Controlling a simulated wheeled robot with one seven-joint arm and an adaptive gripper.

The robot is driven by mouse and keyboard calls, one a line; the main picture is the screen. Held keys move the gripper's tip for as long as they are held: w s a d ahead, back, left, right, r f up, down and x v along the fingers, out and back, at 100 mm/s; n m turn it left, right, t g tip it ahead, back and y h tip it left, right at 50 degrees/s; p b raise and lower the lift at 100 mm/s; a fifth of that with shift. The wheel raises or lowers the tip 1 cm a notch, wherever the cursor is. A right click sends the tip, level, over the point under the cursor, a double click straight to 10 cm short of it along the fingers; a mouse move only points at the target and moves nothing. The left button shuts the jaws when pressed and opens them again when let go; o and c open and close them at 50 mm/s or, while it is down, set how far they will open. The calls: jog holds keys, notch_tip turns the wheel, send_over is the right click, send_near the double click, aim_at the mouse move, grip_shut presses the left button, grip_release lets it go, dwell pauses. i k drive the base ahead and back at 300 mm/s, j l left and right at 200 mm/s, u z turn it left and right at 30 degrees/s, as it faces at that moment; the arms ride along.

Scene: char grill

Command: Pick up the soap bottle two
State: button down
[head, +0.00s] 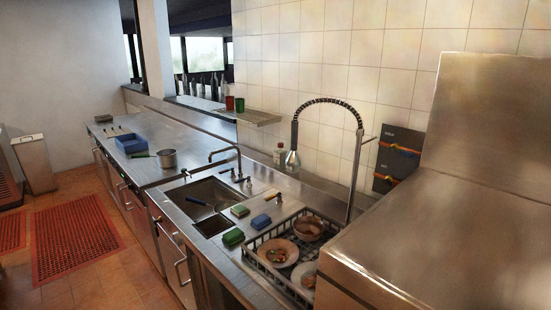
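One small bottle (280,155) stands at the wall behind the sink, just left of the hanging spray head of the tall faucet (357,165). It looks upright, pale, with a dark or reddish part. It is too small to read, so I cannot tell whether it is the soap bottle two. The spray head partly overlaps its right side. My gripper is not in the head view.
The sink (205,190) has a low faucet (238,160). Green sponges (240,211) and a blue sponge (261,221) lie before a dish rack (262,262) with bowls. A steel hood-like unit (450,180) blocks the right. A pot (167,158) stands on the left counter. Floor is open at left.

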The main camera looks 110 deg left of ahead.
aim_at(280, 154)
jog(key=u, duration=3.5)
jog(key=i+j, duration=0.35)
jog(key=i+j+z, duration=0.1)
jog(key=i+j, duration=0.65)
jog(key=j, duration=0.15)
jog(key=i+j+z, duration=0.1)
jog(key=i+j, duration=0.55)
jog(key=j, duration=0.2)
jog(key=i+j+z, duration=0.1)
jog(key=i+j, duration=0.25)
jog(key=j, duration=0.15)
jog(key=i+j, duration=0.3)
jog(key=j, duration=0.15)
jog(key=i+j+z, duration=0.15)
jog(key=i+j, duration=0.2)
jog(key=j, duration=0.15)
jog(key=i+j, duration=0.35)
jog(key=i, duration=0.1)
